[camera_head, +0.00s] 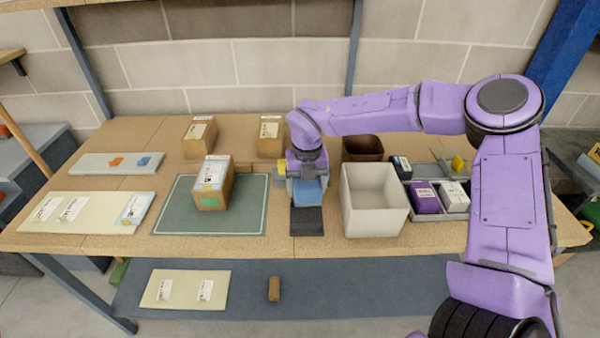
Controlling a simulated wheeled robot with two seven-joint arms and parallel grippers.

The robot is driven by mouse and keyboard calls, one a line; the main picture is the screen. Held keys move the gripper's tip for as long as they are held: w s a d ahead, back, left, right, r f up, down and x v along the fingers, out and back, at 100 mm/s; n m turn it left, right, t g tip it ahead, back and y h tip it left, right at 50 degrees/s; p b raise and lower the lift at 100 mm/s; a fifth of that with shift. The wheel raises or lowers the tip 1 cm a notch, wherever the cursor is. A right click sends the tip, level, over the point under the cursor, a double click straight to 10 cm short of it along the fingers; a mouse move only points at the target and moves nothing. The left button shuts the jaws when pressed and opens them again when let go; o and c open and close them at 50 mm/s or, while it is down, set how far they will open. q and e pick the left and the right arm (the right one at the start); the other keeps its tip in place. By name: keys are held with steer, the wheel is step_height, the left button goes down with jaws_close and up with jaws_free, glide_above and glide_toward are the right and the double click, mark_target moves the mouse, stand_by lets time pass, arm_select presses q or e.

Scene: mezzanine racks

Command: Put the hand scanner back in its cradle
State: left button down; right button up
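My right gripper (308,172) points down at the middle of the table, at the end of the purple arm that comes in from the right. A blue and grey piece (310,192), which looks like the hand scanner, is directly under it, partly hidden by the gripper. A dark block (307,221), which looks like the cradle, stands just in front of and below the blue piece. I cannot tell whether the scanner is seated in it or held above it. The fingertips are not clear, so their grip cannot be told. My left gripper is not in view.
A carton (213,185) stands on a green mat (174,216) to the left. A white bin (374,203) stands close on the right, with a grey tray (455,216) of small boxes beyond. Two cartons (200,139) (271,139) and a brown bin (362,146) stand behind.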

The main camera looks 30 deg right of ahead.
steer(key=shift+w+d+m, duration=0.1)
steer(key=shift+d+m, duration=0.05)
steer(key=shift+m, duration=0.25)
steer(key=shift+f, duration=0.1)
steer(key=shift+s+f+b, duration=0.2)
steer(key=shift+f+b, duration=0.1)
steer(key=shift+b, duration=0.25)
step_height(320, 180, down, 5)
steer(key=b, duration=0.3)
steer(key=shift+b, duration=0.35)
steer(key=shift+w+f, duration=0.1)
steer(key=shift+f, duration=0.1)
steer(key=shift+f+b, duration=0.95)
steer(key=shift+f, duration=0.15)
steer(key=o, duration=1.2)
